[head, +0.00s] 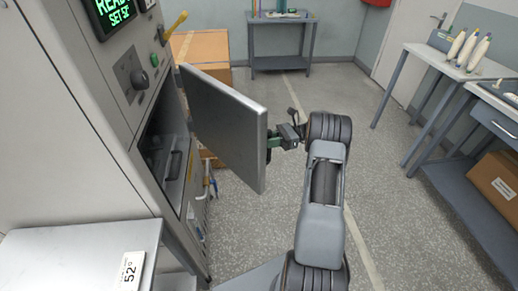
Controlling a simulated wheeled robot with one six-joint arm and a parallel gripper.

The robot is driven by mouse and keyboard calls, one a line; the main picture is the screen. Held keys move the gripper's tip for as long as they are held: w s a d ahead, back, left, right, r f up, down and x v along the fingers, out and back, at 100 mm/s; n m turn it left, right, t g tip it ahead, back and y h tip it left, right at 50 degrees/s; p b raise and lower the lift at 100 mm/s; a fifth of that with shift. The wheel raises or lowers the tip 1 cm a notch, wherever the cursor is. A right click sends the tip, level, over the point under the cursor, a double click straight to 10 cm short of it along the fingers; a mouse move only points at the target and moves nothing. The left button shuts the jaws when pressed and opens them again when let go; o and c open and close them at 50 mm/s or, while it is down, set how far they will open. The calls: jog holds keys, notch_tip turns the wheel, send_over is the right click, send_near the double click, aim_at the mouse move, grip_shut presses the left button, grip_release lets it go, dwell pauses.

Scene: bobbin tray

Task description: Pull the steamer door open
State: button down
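The steamer (60,130) stands at the left, a grey metal cabinet with a lit green display and a round knob. Its door (225,125) is a grey slab that stands well out from the front, swung open. The dark chamber opening (165,135) shows to the left of the door. My gripper (273,142) is at the door's free right edge, partly behind it. The door hides the fingertips and any handle there, so I cannot tell whether the fingers grip anything. My arm reaches up from the bottom centre.
A metal side table (75,255) with a "52" label (130,270) is at lower left. Cardboard boxes (200,48) stand behind the door. A workbench (460,68) with several bobbins is at right. Floor between is clear.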

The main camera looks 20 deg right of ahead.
jog(key=shift+w+d, duration=0.35)
jog(key=shift+d, duration=0.25)
jog(key=shift+w+d, duration=0.3)
jog(key=shift+d, duration=0.25)
jog(key=shift+a, duration=0.1)
jog(key=c, duration=1.2)
grip_release()
jog(key=shift+w+a, duration=0.15)
jog(key=shift+o, duration=0.9)
